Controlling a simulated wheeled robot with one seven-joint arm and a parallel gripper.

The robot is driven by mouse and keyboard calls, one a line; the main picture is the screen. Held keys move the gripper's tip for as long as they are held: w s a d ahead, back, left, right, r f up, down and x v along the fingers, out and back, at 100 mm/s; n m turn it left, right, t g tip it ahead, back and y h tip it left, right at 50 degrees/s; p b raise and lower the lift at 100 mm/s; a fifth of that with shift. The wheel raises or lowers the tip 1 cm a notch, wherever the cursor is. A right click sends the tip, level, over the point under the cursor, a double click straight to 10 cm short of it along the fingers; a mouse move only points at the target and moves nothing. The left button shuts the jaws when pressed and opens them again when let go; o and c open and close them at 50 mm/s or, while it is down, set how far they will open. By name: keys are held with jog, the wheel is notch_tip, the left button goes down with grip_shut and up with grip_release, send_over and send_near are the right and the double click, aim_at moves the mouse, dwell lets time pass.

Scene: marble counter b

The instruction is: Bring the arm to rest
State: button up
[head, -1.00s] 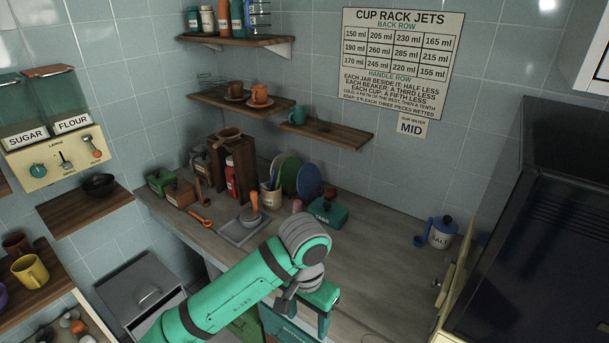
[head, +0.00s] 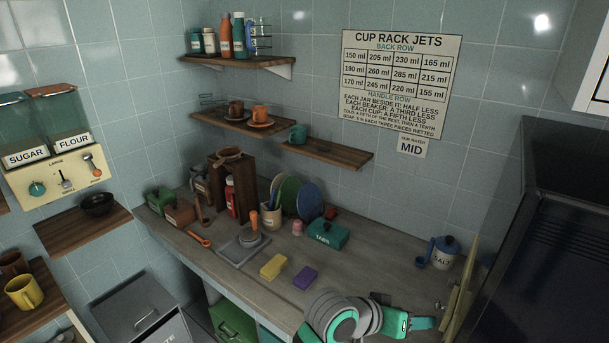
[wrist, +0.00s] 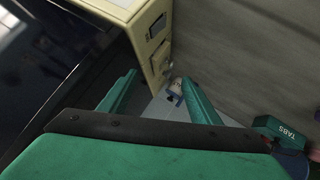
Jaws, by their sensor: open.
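My gripper (head: 420,322) is at the lower right of the head view, over the front right part of the counter, with my folded green and grey arm beside it. In the wrist view its two green fingers stand apart with nothing between them, so the gripper (wrist: 158,92) is open and empty. Beyond the fingers the wrist view shows a cream panel edge (wrist: 150,50) and a dark surface. Most of the arm is outside the head view.
A yellow sponge (head: 273,267) and a purple sponge (head: 305,277) lie on the counter (head: 375,265) left of my arm. A teal TABS box (head: 328,234) stands behind them. A salt jar (head: 445,253) and a dark appliance (head: 560,230) are at right.

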jog(key=s+a+f+n+t+y, duration=0.7)
jog(key=s+a+f+n+t, duration=0.45)
jog(key=s+f, duration=0.3)
jog(key=s+a+m+y, duration=0.1)
jog(key=s+a+m, duration=0.1)
jog(key=s+a, duration=0.4)
jog(key=s+a+m+y, duration=0.2)
jog(key=s+a, duration=0.4)
jog(key=s, duration=0.7)
jog(key=shift+r+m+g, duration=0.15)
jog(key=shift+m+g, duration=0.2)
jog(key=shift+m, duration=0.2)
jog(key=shift+s, duration=0.2)
